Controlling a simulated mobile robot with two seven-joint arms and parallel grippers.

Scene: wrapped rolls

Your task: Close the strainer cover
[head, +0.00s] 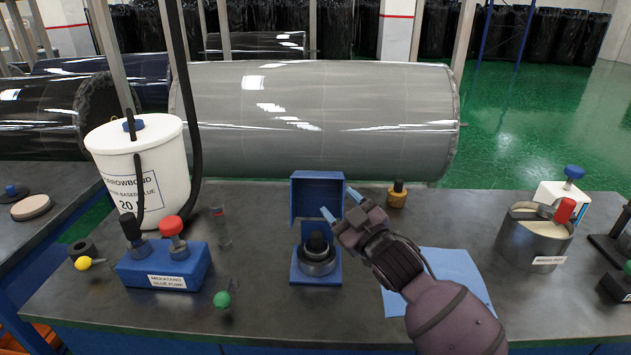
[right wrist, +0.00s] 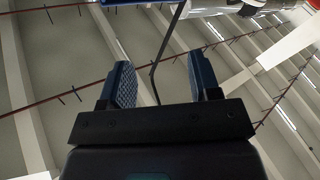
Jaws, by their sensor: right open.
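The blue strainer (head: 303,277) stands on the dark table in the middle of the head view. Its blue cover (head: 318,178) is raised, standing upright at the back. A dark round part with a black knob (head: 317,244) sits in the open base. My right gripper (head: 340,203) is open and empty, its blue fingertips at the right edge of the raised cover; I cannot tell whether they touch it. The right wrist view shows its two fingers (right wrist: 163,82) apart with nothing between them. My left gripper is not in view.
A blue glue pump (head: 165,267) with red and black knobs and a white glue bucket (head: 140,165) stand to the left. A blue sheet (head: 455,268) lies under my right arm. A metal pot (head: 533,240) stands at right. A large grey wrapped roll (head: 320,115) lies behind.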

